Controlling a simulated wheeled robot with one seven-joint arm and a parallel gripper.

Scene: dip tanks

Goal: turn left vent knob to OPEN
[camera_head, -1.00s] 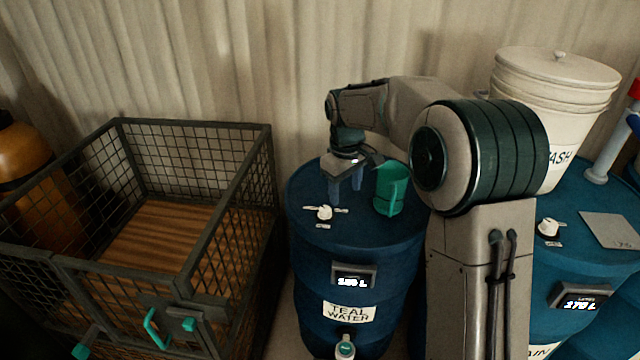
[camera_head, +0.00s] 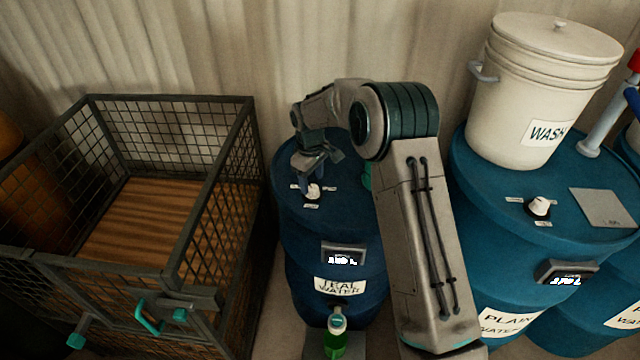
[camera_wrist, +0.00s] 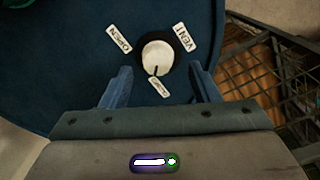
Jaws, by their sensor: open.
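The left vent knob (camera_head: 313,191) is a white dial on top of the teal water barrel (camera_head: 290,225). In the wrist view the knob (camera_wrist: 157,57) sits on a black disc, with its dark pointer line toward the small lower label (camera_wrist: 159,87). The OPEN label (camera_wrist: 119,39) is at upper left and the VENT label (camera_wrist: 181,37) at upper right. My gripper (camera_head: 308,183) is open close over the knob. In the wrist view the blue fingers of my gripper (camera_wrist: 160,70) stand on either side just below the knob, apart from it.
A green cup (camera_head: 366,176) on the barrel is mostly hidden behind my arm. A wire cage (camera_head: 215,190) stands left of the barrel. At right, another blue barrel (camera_head: 470,195) carries a white WASH bucket (camera_head: 540,90) and a similar knob (camera_head: 539,206).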

